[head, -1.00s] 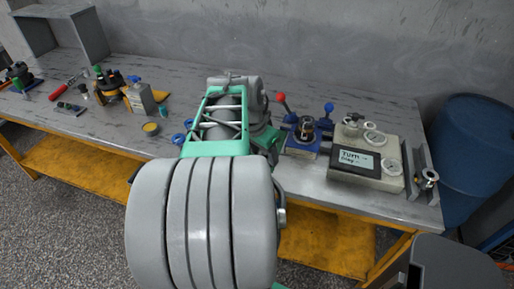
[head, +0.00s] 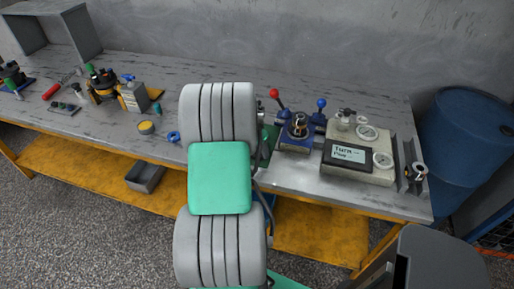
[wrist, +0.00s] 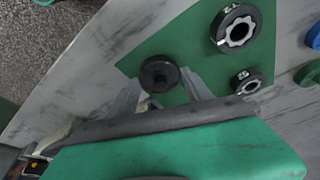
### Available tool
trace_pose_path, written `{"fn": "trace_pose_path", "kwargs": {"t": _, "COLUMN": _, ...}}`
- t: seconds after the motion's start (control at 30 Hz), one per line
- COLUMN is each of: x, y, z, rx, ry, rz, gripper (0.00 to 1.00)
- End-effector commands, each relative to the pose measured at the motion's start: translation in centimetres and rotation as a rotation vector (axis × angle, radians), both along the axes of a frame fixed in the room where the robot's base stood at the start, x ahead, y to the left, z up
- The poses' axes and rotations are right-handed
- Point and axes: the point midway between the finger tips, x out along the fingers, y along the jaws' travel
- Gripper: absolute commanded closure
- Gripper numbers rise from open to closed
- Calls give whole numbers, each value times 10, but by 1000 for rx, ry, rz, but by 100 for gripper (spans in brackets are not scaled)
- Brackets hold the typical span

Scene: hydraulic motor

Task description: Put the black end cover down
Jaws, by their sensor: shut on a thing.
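In the wrist view the black end cover (wrist: 160,73) is a round dark disc with a recess in its middle. It sits between the two grey fingertips of my gripper (wrist: 161,80), which is shut on it. The cover is seen over the green mat (wrist: 185,45); whether it touches the mat I cannot tell. In the head view my arm hides the gripper and the cover.
Two dark numbered rings, one upper (wrist: 237,28) and one lower (wrist: 248,82), lie right of the cover. Blue and green rings show at the right edge. In the head view, a blue fixture (head: 299,134) and a grey unit with a screen (head: 358,150) stand right of my arm.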

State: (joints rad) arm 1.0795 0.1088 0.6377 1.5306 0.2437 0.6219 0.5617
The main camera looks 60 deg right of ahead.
Motion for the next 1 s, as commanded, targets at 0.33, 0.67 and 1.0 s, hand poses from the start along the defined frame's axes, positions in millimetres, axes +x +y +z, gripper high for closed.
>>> {"fn": "trace_pose_path", "kwargs": {"t": 0.33, "x": 0, "y": 0, "z": -3, "rx": 1, "ry": 1, "rz": 1, "gripper": 27}}
{"fn": "trace_pose_path", "kwargs": {"t": 0.67, "x": 0, "y": 0, "z": -1, "rx": 1, "ry": 1, "rz": 1, "gripper": 20}}
{"fn": "trace_pose_path", "kwargs": {"t": 1.0, "x": 5, "y": 18, "z": 60, "rx": -5, "ry": -2, "rz": 2, "gripper": 20}}
